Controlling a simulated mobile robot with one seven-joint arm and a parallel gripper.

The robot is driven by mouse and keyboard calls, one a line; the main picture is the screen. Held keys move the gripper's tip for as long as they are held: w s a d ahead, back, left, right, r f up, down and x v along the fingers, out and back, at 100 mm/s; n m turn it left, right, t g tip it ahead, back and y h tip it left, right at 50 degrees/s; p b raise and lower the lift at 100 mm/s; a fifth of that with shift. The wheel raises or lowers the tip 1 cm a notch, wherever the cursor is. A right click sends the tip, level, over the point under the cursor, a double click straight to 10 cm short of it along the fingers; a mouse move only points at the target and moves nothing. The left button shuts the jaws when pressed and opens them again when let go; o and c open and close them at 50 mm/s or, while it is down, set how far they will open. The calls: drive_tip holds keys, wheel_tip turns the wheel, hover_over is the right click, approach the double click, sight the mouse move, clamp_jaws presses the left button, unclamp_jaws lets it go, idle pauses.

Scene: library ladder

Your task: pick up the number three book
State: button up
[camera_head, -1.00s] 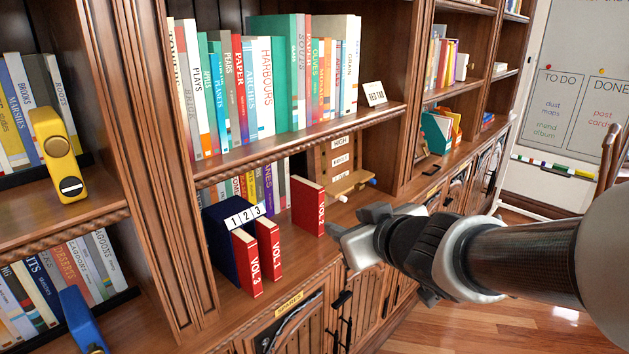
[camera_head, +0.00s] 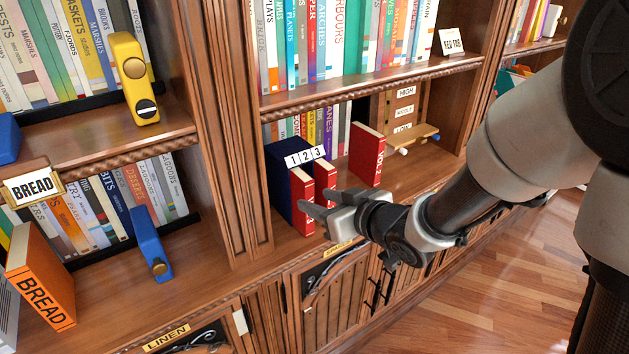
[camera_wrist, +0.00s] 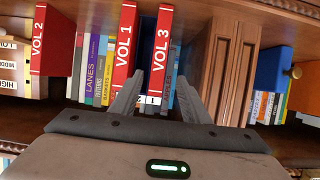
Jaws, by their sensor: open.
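The number three book, a red volume marked VOL 3 (camera_wrist: 160,48), stands upright with its spine outward in the navy slipcase (camera_head: 283,175) labelled 1 2 3. In the head view its red cover (camera_head: 302,178) shows, with its lower spine partly hidden by my fingers. The red VOL 1 book (camera_wrist: 125,45) stands beside it. My gripper (camera_head: 308,202) is open just in front of the spines. In the wrist view my fingertips (camera_wrist: 157,82) lie one on each side of VOL 3's line, the left one near VOL 1. I cannot tell whether they touch anything.
A red VOL 2 book (camera_head: 367,155) stands apart to the right on the same shelf, before a wooden rack (camera_head: 405,110). A vertical wooden post (camera_head: 226,130) stands left of the slipcase. The upper shelf edge (camera_head: 370,82) runs above it.

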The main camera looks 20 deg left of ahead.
sight(310, 196)
drive_tip(key=b+x, duration=0.1)
drive_tip(key=x, duration=0.6)
drive_tip(key=shift+w, duration=0.3)
drive_tip(key=shift+c, duration=0.2)
clamp_jaws()
